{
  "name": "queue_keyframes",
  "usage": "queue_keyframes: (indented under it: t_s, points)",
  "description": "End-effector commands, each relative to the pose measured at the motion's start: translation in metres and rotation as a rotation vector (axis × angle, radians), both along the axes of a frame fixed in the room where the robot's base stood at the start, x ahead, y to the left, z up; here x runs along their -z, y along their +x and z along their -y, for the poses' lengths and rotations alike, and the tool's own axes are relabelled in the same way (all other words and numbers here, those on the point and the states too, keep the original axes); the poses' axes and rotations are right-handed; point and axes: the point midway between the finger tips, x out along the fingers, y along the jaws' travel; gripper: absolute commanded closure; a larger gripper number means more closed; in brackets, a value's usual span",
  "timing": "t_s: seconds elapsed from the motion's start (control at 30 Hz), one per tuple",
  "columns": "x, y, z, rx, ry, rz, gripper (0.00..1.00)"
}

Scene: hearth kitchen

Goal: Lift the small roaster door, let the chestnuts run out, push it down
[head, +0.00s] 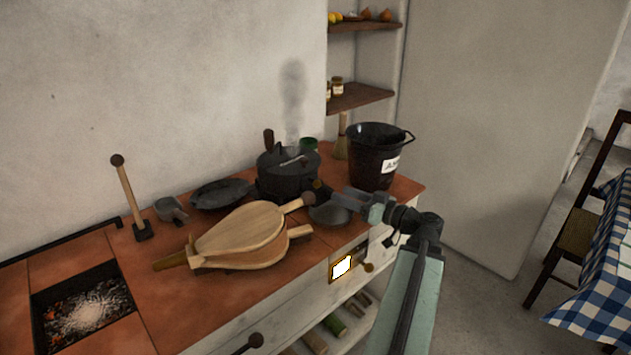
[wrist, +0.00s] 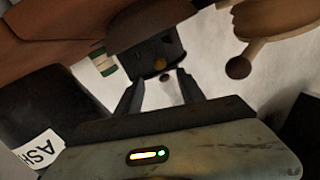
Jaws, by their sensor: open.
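The roaster (head: 285,178) is a round dark pot with a lid and wooden handle on the tiled counter. A small dark spout with a brass-coloured knob, probably the door (wrist: 160,63), sticks out toward my gripper. A shallow dark bowl (head: 328,214) sits below and in front of it. My gripper (head: 342,200) is open and empty, just right of the spout and above the bowl. In the wrist view its fingers (wrist: 160,95) point at the spout, apart from the knob. I cannot see any chestnuts or tell whether the door is raised.
Bellows (head: 240,237) lie left of the bowl. A black ash bucket (head: 375,158) stands behind my gripper at the right. A dark pan (head: 220,194), a scoop (head: 172,210) and an ember pit (head: 85,310) are farther left. A small brush (head: 341,140) stands beside the bucket.

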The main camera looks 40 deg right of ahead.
Motion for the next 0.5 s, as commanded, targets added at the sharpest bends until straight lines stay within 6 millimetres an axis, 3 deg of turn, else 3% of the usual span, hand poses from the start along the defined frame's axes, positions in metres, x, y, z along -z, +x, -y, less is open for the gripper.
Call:
queue_keyframes:
  t_s: [0.23,0.5]
  points:
    - [0.000,0.007,0.000,0.002,0.000,0.000,0.54]
    - [0.000,0.054,-0.004,0.005,0.000,0.000,0.54]
